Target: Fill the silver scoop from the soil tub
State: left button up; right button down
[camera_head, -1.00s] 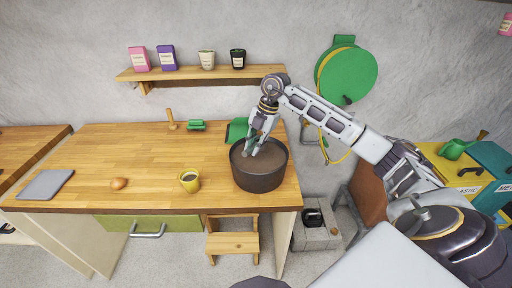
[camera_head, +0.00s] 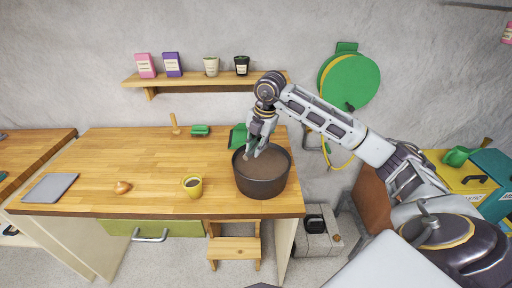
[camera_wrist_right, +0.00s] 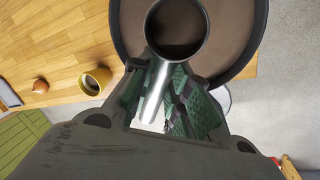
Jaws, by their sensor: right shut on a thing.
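The dark round soil tub (camera_head: 262,186) stands at the right front of the wooden bench, with brown soil (camera_head: 270,160) inside. My right gripper (camera_head: 252,152) points down into the tub's left side. In the right wrist view, my right gripper (camera_wrist_right: 168,92) is shut on the handle of the silver scoop (camera_wrist_right: 154,88). The scoop's round cup lies over the soil; its inside looks dark brown, and I cannot tell whether that is soil or shade. In the head view the scoop is too small to make out. My left gripper is not in view.
A yellow mug (camera_head: 193,188) with dark contents stands left of the tub. A brown bulb-like object (camera_head: 122,188) and a grey slab (camera_head: 50,188) lie further left. The bench middle (camera_head: 140,155) is clear.

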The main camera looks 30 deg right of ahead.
jog(key=shift+r, duration=0.55)
jog(key=shift+p, duration=0.3)
